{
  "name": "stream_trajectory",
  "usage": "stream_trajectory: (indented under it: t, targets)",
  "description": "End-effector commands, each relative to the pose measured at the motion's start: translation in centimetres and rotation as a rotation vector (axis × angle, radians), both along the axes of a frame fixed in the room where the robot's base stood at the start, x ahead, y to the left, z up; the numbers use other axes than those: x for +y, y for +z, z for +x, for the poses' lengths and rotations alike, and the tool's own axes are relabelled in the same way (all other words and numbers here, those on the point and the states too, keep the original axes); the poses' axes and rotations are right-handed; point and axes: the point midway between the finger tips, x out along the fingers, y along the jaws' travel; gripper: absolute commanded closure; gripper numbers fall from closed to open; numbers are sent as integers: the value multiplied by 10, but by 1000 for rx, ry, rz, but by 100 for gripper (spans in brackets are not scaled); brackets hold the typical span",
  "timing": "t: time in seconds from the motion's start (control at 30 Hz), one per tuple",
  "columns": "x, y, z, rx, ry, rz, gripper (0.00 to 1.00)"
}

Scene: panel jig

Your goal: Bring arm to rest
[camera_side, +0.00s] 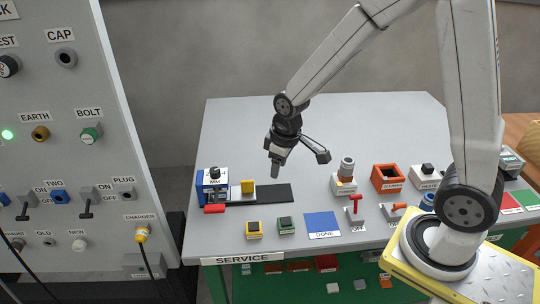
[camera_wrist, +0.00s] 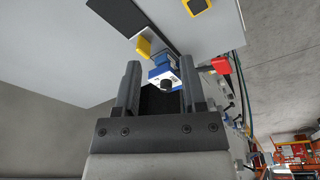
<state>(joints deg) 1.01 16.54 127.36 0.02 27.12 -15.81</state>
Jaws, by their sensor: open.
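My gripper (camera_side: 274,171) hangs over the grey table (camera_side: 375,120), fingers pointing down, above and behind the black strip (camera_side: 272,193). In the wrist view its two fingers (camera_wrist: 155,88) stand apart with nothing between them. A blue block-like device with a black knob (camera_side: 213,183) stands at the table's left end, with a yellow block (camera_side: 248,187) beside it and a red handle (camera_side: 214,209) in front. The blue device also shows beyond the fingertips in the wrist view (camera_wrist: 166,75). My gripper touches none of these.
A tall grey panel (camera_side: 75,100) with knobs, switches and plugs stands at the left. An orange box (camera_side: 388,178) stands right. The table's back is clear.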

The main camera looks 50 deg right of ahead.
Motion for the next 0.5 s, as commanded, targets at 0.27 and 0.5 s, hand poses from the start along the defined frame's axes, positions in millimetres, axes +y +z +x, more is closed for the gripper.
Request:
stream_trajectory:
  t: [0.27,0.5]
  targets:
    - [5,12,-62,-53,-174,34,47]
    - [6,14,-87,-74,-247,51,47]
